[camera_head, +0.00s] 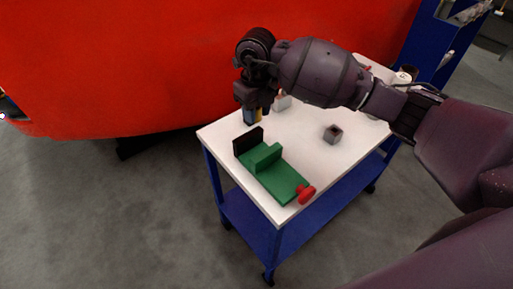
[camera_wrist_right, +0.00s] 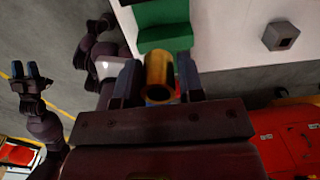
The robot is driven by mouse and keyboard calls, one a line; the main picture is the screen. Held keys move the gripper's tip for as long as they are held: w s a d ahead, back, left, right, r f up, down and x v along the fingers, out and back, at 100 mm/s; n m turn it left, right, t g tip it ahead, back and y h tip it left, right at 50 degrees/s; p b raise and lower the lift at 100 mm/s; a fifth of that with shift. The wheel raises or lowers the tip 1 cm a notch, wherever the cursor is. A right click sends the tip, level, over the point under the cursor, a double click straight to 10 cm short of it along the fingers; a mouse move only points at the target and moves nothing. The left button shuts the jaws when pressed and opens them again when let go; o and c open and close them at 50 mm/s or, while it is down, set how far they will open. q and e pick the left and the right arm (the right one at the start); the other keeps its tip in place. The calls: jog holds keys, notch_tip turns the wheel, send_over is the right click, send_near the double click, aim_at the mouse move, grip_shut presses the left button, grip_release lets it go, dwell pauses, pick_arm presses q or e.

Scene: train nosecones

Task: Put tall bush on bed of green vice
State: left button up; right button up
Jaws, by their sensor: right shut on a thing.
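The green vice (camera_head: 285,183) lies on the white table top, with a black plate (camera_head: 248,142) at its far-left end, a raised green jaw block (camera_head: 267,158) and a red knob (camera_head: 306,195) at the near end. It shows partly in the right wrist view (camera_wrist_right: 163,14). My right gripper (camera_head: 250,115) is beyond the black plate, near the table's far-left edge. It is shut on the tall bush (camera_wrist_right: 160,75), a brass-coloured hollow tube between its fingers. The gripper mostly hides the bush in the head view. My left gripper (camera_wrist_right: 32,72) is open and empty, far from the table.
A grey square block with a hole (camera_head: 333,133) stands on the table (camera_head: 310,155) right of the vice. A small light object (camera_head: 282,102) is behind my right wrist. The large red nosecone (camera_head: 130,60) is close to the table's far-left side. Other items at the far end are partly hidden.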

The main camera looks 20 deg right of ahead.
aim_at(256, 153)
notch_tip(256, 153, down, 14)
jog(key=shift+r+b, duration=0.1)
jog(key=shift+b, duration=0.65)
jog(key=o, duration=1)
notch_tip(256, 153, up, 12)
jog(key=shift+r+p, duration=0.1)
jog(key=shift+p, duration=0.6)
